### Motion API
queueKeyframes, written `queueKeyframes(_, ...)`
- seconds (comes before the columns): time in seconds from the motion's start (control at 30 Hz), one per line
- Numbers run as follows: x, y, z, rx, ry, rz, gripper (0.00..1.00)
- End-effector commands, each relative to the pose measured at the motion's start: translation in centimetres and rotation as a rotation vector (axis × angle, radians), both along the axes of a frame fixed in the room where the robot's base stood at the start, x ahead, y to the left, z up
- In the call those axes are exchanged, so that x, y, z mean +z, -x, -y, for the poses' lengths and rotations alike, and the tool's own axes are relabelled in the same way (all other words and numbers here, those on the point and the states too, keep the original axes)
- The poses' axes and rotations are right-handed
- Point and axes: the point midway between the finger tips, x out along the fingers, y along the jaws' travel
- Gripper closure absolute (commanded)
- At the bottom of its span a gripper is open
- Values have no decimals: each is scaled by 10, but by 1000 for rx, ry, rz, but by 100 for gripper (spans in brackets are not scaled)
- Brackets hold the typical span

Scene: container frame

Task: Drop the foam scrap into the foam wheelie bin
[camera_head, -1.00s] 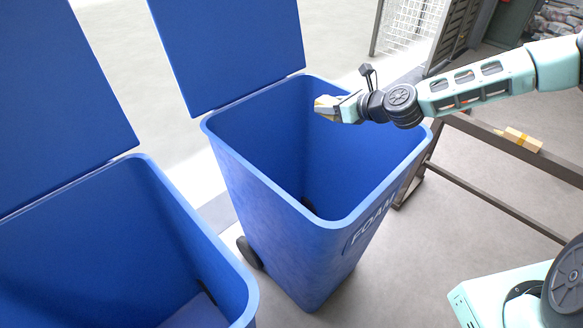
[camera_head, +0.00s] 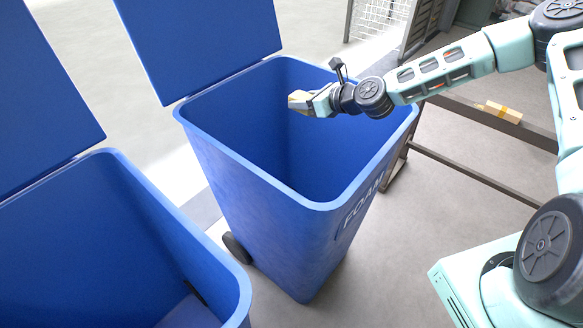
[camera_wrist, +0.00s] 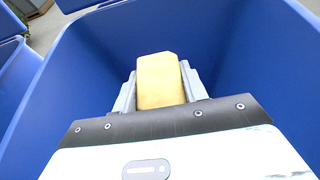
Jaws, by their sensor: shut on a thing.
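The foam wheelie bin (camera_head: 262,190) is blue, with FOAM lettered on its front right side and its lid swung open at the back. The bin's floor is mostly hidden.
A second open blue bin (camera_head: 110,230) stands at the left, its lid (camera_head: 40,90) up. A brown metal frame (camera_head: 480,175) runs behind the foam bin on the right, with a small tan block (camera_head: 503,112) on its bar.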

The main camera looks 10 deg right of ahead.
Motion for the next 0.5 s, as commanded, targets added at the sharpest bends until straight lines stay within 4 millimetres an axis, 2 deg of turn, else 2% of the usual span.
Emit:
queueKeyframes(0.17,1,0,0,0,0,0,78)
queueKeyframes(0.2,1,0,0,0,0,0,49)
queueKeyframes(0.27,1,0,0,0,0,0,32)
queueKeyframes(0.5,1,0,0,0,0,0,32)
